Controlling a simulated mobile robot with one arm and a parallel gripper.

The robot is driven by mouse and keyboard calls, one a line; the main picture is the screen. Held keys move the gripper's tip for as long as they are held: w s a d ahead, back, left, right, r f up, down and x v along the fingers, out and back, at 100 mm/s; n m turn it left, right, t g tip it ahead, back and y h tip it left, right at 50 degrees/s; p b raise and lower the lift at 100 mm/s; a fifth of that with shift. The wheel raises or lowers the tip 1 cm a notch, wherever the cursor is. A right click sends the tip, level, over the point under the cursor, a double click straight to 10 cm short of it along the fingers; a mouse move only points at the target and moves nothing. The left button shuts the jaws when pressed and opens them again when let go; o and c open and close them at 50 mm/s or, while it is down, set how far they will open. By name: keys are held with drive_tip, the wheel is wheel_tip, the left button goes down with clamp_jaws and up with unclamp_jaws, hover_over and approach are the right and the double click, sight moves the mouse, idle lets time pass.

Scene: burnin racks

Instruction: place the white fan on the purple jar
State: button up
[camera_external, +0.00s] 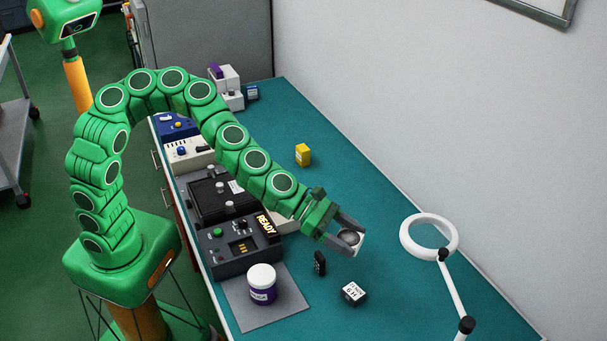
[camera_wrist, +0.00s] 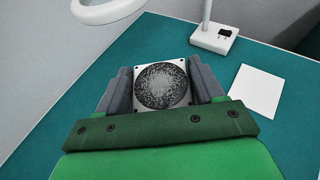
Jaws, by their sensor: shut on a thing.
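The white fan (camera_wrist: 161,86) is a square white frame with a round speckled grey middle. In the wrist view my gripper (camera_wrist: 163,88) is shut on it, one dark finger on each side. In the external view my gripper (camera_external: 347,237) holds the fan (camera_external: 351,239) above the teal bench, partly covered by the fingers. The purple jar (camera_external: 262,284) has a white lid and a purple label. It stands upright on a grey mat at the near left of the bench, left of my gripper and apart from it. The jar is not in the wrist view.
A small black block (camera_external: 320,263) and a black-and-white labelled cube (camera_external: 354,293) stand below my gripper. A dark console (camera_external: 240,246) reading READY is behind the jar. A yellow box (camera_external: 303,154) is farther back. A white ring lamp (camera_external: 429,214) stands to the right.

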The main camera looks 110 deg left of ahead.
drive_tip(key=d+m+h, duration=0.2)
drive_tip(key=d+h, duration=0.1)
drive_tip(key=d, duration=0.2)
drive_tip(key=m+g+h, duration=0.8)
drive_tip(key=m, duration=0.2)
hover_over(262, 274)
wheel_tip(262, 274, down, 2)
wheel_tip(262, 274, down, 4)
drive_tip(key=shift+s+r+g, duration=0.1)
drive_tip(key=shift+r+g, duration=0.05)
drive_tip(key=shift+g, duration=0.15)
drive_tip(key=shift+f, duration=2.3)
drive_tip(key=o, duration=1)
drive_tip(key=shift+f, duration=0.1)
drive_tip(key=shift+o, duration=0.2)
